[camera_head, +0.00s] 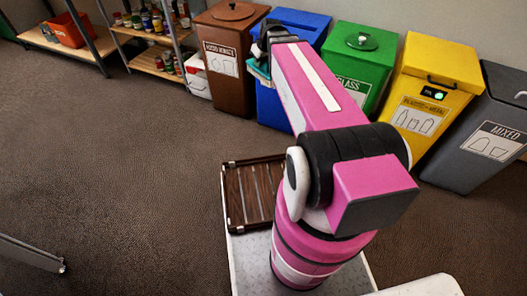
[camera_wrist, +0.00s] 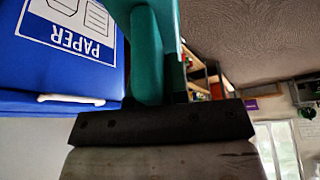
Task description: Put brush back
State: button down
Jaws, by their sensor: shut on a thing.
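The brush is the teal thing that shows in the wrist view (camera_wrist: 148,58), close to the camera and running up out of the frame. Only a small teal part of it shows in the head view (camera_head: 259,73). My gripper (camera_head: 264,60) is shut on it, held in front of the blue paper bin (camera_head: 310,25), which also shows at the upper left of the wrist view (camera_wrist: 68,45). My pink arm hides part of that bin. The brush's bristles cannot be made out.
Brown (camera_head: 225,75), green (camera_head: 370,50), yellow (camera_head: 440,65) and grey (camera_head: 490,165) bins stand along the wall. Shelves with jars (camera_head: 160,65) and an orange basket (camera_head: 68,30) are at upper left. A dark slatted tray (camera_head: 233,198) lies beside my arm.

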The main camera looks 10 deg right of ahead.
jog(key=w+a+f+n+g+y, duration=0.15)
jog(key=f+n, duration=0.25)
jog(key=f, duration=0.9)
jog(key=w+a+f+n+g+y, duration=0.15)
jog(key=f+n, duration=0.25)
jog(key=f, duration=0.8)
jog(key=s+a+f+n+g, duration=0.1)
jog(key=s+a+f+n, duration=0.15)
jog(key=f, duration=0.95)
jog(key=s+a+f+n+g, duration=0.1)
jog(key=s+f+n, duration=0.25)
jog(key=f, duration=0.95)
jog(key=shift+w+d+f, duration=1.35)
jog(key=shift+d+f, duration=0.05)
jog(key=shift+f, duration=0.4)
jog(key=shift+w+d+f, duration=1.35)
jog(key=shift+d+f, duration=0.1)
jog(key=shift+f, duration=0.4)
jog(key=shift+w+d+f, duration=1.35)
jog(key=shift+d+f, duration=0.05)
jog(key=shift+f, duration=0.4)
jog(key=shift+f, duration=0.15)
jog(key=c, duration=1.1)
grip_release()
